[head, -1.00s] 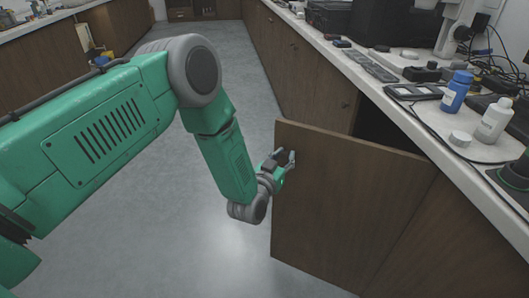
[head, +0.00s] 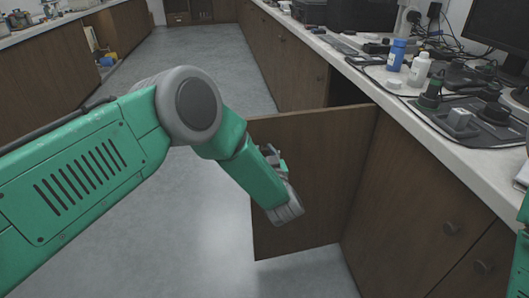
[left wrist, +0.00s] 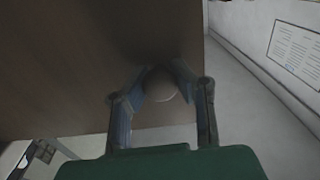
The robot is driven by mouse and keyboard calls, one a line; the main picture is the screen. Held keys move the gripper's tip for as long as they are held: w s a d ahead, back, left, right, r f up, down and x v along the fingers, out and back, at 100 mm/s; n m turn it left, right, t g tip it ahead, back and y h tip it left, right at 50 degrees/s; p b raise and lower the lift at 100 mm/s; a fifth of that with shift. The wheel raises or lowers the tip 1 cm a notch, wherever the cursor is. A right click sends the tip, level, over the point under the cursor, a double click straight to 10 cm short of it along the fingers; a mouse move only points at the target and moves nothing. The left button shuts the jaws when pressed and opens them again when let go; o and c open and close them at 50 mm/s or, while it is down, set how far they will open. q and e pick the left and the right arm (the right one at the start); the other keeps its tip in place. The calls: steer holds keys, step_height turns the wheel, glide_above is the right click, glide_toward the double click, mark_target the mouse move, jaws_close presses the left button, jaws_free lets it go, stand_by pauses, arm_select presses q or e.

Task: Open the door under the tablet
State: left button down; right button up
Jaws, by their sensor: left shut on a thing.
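The dark wooden cabinet door (head: 315,175) stands swung out from the counter front, with a dark opening (head: 347,90) showing behind its top edge. My left gripper (head: 270,157) is at the door's face near its free edge, partly hidden by my own wrist. In the left wrist view the two fingers of my left gripper (left wrist: 161,95) are closed around a round knob (left wrist: 160,84) on the door (left wrist: 80,65). I cannot clearly pick out a tablet. My right gripper is out of the picture; only a bit of green arm shows at the right edge.
The counter (head: 440,160) carries a blue bottle (head: 397,54), a white bottle (head: 419,70), a dark mat with devices (head: 480,118) and a monitor (head: 500,25). More closed cabinet fronts (head: 440,225) lie below it. The grey floor (head: 190,220) left of the door is clear.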

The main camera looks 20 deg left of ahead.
arm_select(q)
steer(key=shift+s+d+f, duration=0.2)
steer(key=shift+f, duration=0.05)
steer(key=shift+s+a, duration=0.1)
steer(key=c, duration=1.3)
jaws_free()
steer(key=shift+o, duration=0.2)
steer(key=shift+r, duration=0.1)
steer(key=v, duration=1.2)
steer(key=shift+d, duration=0.2)
